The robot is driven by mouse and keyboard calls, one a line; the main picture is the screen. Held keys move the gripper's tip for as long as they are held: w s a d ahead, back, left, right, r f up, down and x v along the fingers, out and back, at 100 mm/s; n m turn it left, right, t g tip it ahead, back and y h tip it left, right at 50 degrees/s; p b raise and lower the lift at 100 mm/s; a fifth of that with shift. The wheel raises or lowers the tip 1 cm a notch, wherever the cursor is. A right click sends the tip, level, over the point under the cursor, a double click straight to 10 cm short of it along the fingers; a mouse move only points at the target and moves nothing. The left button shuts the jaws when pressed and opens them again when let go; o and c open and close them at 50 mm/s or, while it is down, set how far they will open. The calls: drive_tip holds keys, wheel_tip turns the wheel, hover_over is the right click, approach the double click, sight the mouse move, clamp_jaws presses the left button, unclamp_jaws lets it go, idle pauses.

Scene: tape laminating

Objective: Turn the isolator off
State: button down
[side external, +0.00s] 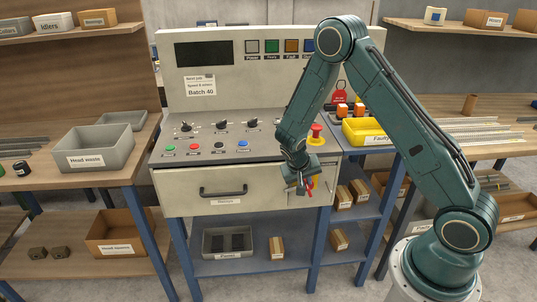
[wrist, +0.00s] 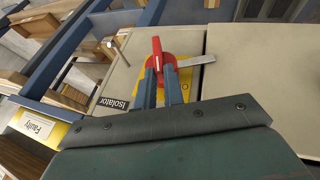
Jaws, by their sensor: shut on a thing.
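The isolator is on the front of the control cabinet, with a red handle (wrist: 156,47) on a yellow plate (wrist: 184,75) and a black "Isolator" label (wrist: 115,103) beside it in the wrist view. My gripper (wrist: 160,62) is at the handle, its two blue-grey fingers shut on it. The fingers hide much of the plate's markings.
A silver metal strip (wrist: 196,61) sticks out beside the yellow plate. A drawer with a black handle (side external: 223,190) is left of my gripper. A red mushroom button (side external: 316,130) stands above on the sloped panel. A yellow "Faulty" tray (side external: 366,133) is to the right.

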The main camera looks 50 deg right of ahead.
drive_tip(key=shift+w+a+f+n+g+h, duration=0.35)
drive_tip(key=shift+f+g+h, duration=0.15)
drive_tip(key=shift+g+h, duration=0.55)
drive_tip(key=shift+w+a+f+n+g+h, duration=0.4)
drive_tip(key=shift+g+h, duration=0.4)
drive_tip(key=shift+h, duration=0.5)
drive_tip(key=shift+w+a+f+n+g+h, duration=0.3)
drive_tip(key=shift+f+g+h, duration=0.25)
drive_tip(key=shift+g+h, duration=0.5)
drive_tip(key=shift+s, duration=0.1)
